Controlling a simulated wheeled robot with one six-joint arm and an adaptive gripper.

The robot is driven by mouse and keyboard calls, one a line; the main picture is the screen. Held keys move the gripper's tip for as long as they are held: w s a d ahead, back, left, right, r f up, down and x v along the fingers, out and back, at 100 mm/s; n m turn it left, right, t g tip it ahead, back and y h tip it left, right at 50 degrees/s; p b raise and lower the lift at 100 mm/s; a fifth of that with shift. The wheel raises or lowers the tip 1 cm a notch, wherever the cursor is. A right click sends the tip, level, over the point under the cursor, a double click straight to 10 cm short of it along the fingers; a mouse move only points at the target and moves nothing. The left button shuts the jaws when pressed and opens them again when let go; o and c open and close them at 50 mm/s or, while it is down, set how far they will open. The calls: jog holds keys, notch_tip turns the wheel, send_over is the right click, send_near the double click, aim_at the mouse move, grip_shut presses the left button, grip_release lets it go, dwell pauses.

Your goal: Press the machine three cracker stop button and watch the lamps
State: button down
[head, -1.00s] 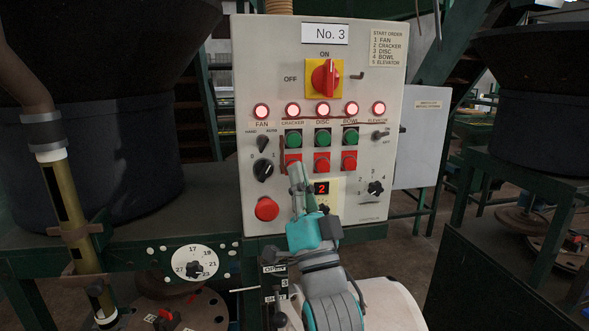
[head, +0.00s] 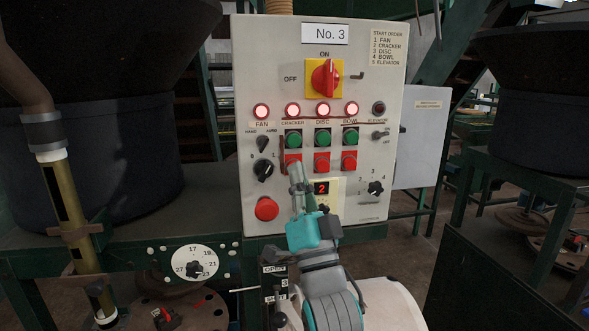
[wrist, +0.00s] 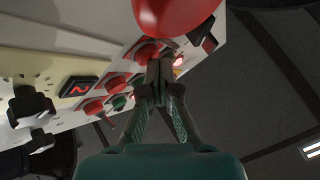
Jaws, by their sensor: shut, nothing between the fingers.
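The grey No. 3 panel (head: 222,203) stands upright ahead. Its cracker column has a green button (head: 293,138) above a red stop button (head: 291,156), partly covered by my fingertips. My gripper (head: 296,168) is shut and empty, its tips at the lower edge of that red button; contact cannot be told. In the wrist view the gripper (wrist: 161,66) is beside a red button (wrist: 146,49). The fan lamp (head: 261,111), cracker lamp (head: 292,110), disc lamp (head: 323,109) and bowl lamp (head: 351,108) glow. The elevator lamp (head: 378,108) is dark.
A large red mushroom button (head: 267,209) sits low left of my gripper and looms close in the wrist view (wrist: 175,12). A black rotary knob (head: 264,170), a red display (head: 321,188) and the red main switch (head: 325,78) are also on the panel.

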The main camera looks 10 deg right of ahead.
jog(key=shift+s, duration=3.15)
jog(key=s+d+f+n+g, duration=0.15)
jog(key=s+f, duration=0.25)
jog(key=f, duration=0.7)
jog(key=s+d+f+n+g+h, duration=0.15)
jog(key=s+f, duration=0.35)
jog(key=f, duration=0.5)
jog(key=s+d+f+g, duration=0.1)
jog(key=s+f+g, duration=0.25)
jog(key=f, duration=0.75)
jog(key=s+d+f+n+g, duration=0.1)
jog(key=s+f, duration=0.3)
jog(key=s, duration=0.5)
jog(key=s+d+f+n+g+h, duration=0.1)
jog(key=s+f, duration=0.3)
jog(key=s, duration=0.6)
jog(key=s+d+f+n+g, duration=0.1)
jog(key=s+f+g, duration=0.2)
jog(key=s, duration=0.6)
jog(key=shift+s+d+f+g, duration=0.25)
jog(key=shift+s+f+g, duration=0.1)
jog(key=shift+f, duration=0.35)
jog(key=shift+w, duration=0.1)
